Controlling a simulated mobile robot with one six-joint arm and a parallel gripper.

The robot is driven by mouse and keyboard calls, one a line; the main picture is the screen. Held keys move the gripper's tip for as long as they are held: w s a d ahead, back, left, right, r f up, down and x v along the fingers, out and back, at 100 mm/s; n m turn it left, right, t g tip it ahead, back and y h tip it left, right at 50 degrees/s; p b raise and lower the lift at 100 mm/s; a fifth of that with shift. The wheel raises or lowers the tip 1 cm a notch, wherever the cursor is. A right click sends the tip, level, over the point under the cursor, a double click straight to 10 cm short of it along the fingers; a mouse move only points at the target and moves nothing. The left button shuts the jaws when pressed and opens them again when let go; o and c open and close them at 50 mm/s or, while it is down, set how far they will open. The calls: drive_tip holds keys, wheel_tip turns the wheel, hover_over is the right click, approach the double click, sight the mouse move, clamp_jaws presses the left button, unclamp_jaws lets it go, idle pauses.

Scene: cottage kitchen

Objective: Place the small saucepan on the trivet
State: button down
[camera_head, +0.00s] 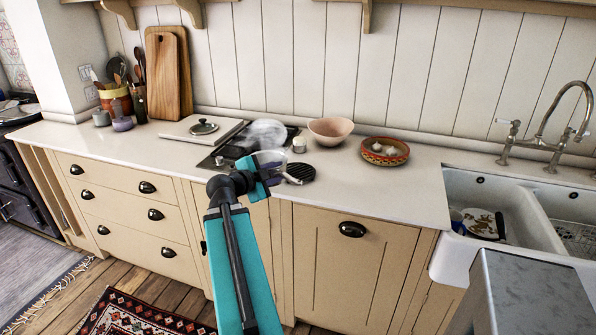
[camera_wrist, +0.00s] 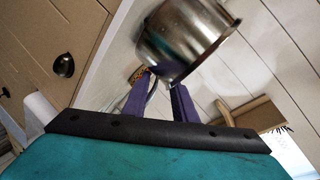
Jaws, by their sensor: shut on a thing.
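The small saucepan is steel and shiny; it fills the upper middle of the wrist view (camera_wrist: 185,40), tilted in the picture. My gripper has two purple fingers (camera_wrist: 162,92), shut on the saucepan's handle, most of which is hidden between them. In the head view my gripper (camera_head: 276,172) is above the worktop, at the front edge of the hob. The pan is hard to make out there against other shiny shapes. The trivet (camera_head: 304,173) is a dark round slatted disc on the worktop, just right of my gripper and partly covered by it.
A pink bowl (camera_head: 331,130) and a patterned bowl (camera_head: 385,151) stand behind and right of the trivet. The hob (camera_head: 215,160) lies left. A pot lid (camera_head: 204,128) rests on a pale cover. The worktop right of the trivet (camera_head: 370,195) is clear up to the sink (camera_head: 455,200).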

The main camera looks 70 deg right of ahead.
drive_tip(key=shift+r, duration=0.1)
drive_tip(key=s+r+p+x, duration=0.2)
drive_tip(key=p+x, duration=0.3)
drive_tip(key=x, duration=0.9)
drive_tip(key=shift+d+r+p, duration=0.3)
drive_tip(key=shift+d, duration=0.1)
drive_tip(key=shift+s+d+f+p, duration=0.1)
drive_tip(key=shift+d+f+p, duration=0.2)
drive_tip(key=shift+f+p, duration=0.5)
drive_tip(key=shift+s+d+f+p, duration=0.1)
drive_tip(key=shift+d+f+p, duration=0.3)
drive_tip(key=shift+f, duration=0.65)
drive_tip(key=shift+a, duration=0.1)
